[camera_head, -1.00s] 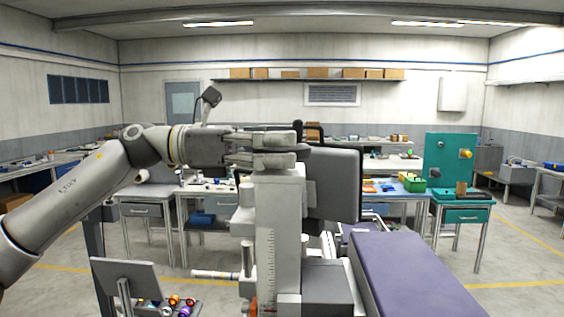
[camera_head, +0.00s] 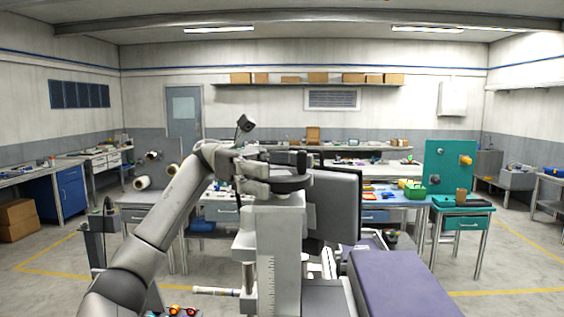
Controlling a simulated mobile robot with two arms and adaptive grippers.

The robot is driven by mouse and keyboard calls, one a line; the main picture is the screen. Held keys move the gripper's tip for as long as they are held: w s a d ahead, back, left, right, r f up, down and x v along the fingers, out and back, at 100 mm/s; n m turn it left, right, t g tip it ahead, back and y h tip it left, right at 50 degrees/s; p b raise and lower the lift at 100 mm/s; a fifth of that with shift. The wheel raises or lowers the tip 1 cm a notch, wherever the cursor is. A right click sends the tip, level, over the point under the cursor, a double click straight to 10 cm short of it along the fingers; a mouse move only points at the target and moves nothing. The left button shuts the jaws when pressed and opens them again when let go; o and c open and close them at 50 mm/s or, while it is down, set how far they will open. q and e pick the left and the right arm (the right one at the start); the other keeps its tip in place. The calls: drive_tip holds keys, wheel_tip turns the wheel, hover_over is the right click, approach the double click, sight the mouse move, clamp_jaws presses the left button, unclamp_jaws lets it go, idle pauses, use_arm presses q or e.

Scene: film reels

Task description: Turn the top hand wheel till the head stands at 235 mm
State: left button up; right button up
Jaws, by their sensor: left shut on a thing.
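The upright pale grey column (camera_head: 279,245) stands in the middle of the camera_head view, with a scale marked on its front face. The scale is too small to read. The dark top hand wheel (camera_head: 292,185) lies flat on the column's top, and a dark upright handle (camera_head: 302,161) rises beside it. My left gripper (camera_head: 262,180) reaches in from the left and is shut on the wheel's left side; its fingers partly hide the contact. A dark grey panel (camera_head: 336,205) stands just right of the column. My right gripper is not in view.
A purple padded top (camera_head: 410,283) lies right of the column. A light horizontal handle (camera_head: 215,291) sticks out left, low down. Workbenches stand behind, with a teal panel (camera_head: 449,167) at right. Open floor (camera_head: 515,265) shows at right.

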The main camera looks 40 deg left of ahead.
use_arm(q)
drive_tip(key=shift+r+m+g, duration=0.1)
drive_tip(key=shift+m+g, duration=0.2)
drive_tip(key=shift+g, duration=0.2)
drive_tip(key=o, duration=1)
drive_tip(key=shift+o, duration=0.2)
drive_tip(key=shift+a, duration=0.1)
drive_tip(key=a, duration=0.7)
drive_tip(key=shift+w+a, duration=0.2)
drive_tip(key=shift+w, duration=0.15)
